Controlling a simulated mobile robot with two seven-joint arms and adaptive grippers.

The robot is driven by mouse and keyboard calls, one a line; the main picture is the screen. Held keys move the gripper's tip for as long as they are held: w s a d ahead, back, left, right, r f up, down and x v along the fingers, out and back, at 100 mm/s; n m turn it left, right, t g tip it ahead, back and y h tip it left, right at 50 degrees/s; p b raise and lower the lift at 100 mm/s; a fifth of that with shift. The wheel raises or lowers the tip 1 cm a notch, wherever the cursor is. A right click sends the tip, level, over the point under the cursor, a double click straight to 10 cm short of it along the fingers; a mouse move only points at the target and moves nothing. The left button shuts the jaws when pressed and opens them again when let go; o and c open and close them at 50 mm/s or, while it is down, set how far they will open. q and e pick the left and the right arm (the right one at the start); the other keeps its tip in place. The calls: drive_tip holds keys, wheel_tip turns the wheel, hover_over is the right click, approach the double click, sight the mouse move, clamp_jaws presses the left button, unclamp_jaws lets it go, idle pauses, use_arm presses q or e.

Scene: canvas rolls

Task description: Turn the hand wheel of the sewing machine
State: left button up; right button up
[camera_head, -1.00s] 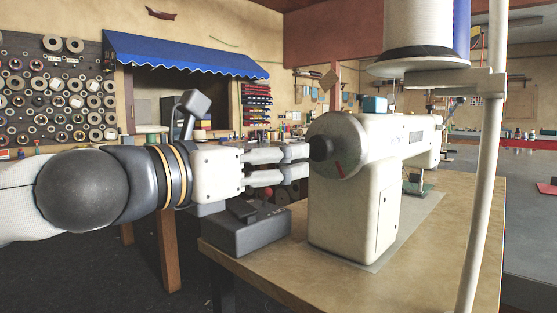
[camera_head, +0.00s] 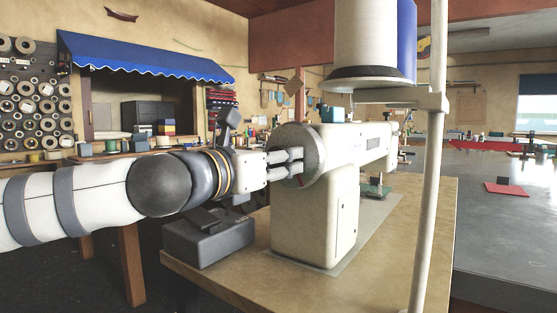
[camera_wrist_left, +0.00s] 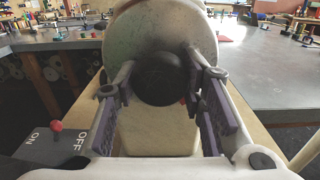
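The white sewing machine (camera_head: 318,220) stands on a tan table, its round hand wheel (camera_head: 313,142) facing my left arm. A red mark (camera_head: 300,182) shows low on the wheel. My left gripper (camera_head: 301,161) is at the wheel face. Its fingers are apart, one on each side of the knob; whether the pads touch it I cannot tell. In the head view the fingers hide the knob. My right gripper is not in view.
A grey switch box (camera_head: 208,240) with ON and OFF labels and a red knob (camera_wrist_left: 56,126) sits on the table below my left gripper. A pale upright pole (camera_head: 432,170) and a large thread cone (camera_head: 362,40) stand in front at the right.

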use_arm(q)
drive_tip(key=shift+c, duration=0.7)
drive_tip(key=shift+m, duration=0.3)
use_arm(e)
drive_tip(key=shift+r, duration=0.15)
use_arm(q)
drive_tip(key=m+p, duration=0.1)
drive_tip(key=m, duration=0.2)
drive_tip(key=shift+r, duration=0.15)
drive_tip(key=shift+m+p, duration=0.5)
drive_tip(key=shift+m, duration=1.7)
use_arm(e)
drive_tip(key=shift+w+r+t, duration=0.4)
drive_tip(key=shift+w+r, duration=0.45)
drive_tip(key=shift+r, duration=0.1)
use_arm(q)
drive_tip(key=o, duration=1.2)
